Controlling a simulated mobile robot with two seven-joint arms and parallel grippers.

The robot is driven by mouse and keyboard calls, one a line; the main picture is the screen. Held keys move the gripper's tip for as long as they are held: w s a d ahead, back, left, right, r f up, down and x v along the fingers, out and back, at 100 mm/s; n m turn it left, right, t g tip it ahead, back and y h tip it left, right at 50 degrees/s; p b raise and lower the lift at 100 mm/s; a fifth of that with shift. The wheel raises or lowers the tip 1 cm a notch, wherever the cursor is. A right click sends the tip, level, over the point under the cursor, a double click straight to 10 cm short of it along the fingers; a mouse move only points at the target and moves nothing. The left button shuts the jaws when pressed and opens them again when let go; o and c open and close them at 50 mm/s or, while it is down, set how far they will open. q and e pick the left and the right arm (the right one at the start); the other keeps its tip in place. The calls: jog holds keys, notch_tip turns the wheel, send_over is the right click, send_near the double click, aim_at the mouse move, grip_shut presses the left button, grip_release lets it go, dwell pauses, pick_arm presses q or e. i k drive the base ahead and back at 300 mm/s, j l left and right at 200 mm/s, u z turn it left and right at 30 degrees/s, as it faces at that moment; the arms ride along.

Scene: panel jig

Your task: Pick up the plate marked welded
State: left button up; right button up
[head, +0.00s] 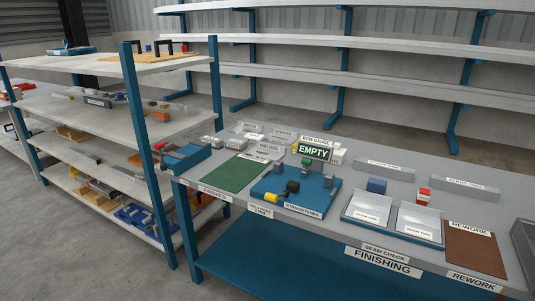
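A small light-grey plate (269,147) with a marking that seems to read WELDED is at the back left of the grey workbench (345,220). It is small in the head view and its lettering is hard to read. It is behind the green mat (238,174) and left of the EMPTY sign (313,151). Similar pale marked pieces (251,127) are around it. Neither of my grippers is in view.
A blue fixture (292,201) with yellow and black parts stands at the bench front. A loaded shelf rack (130,60) stands left. Empty shelves (340,45) stand behind.

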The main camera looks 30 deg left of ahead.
aim_at(265, 152)
jog(key=u, duration=0.9)
jog(key=i+j+u, duration=0.25)
jog(key=u, duration=0.15)
jog(key=i+j+u, duration=0.25)
jog(key=u, duration=0.15)
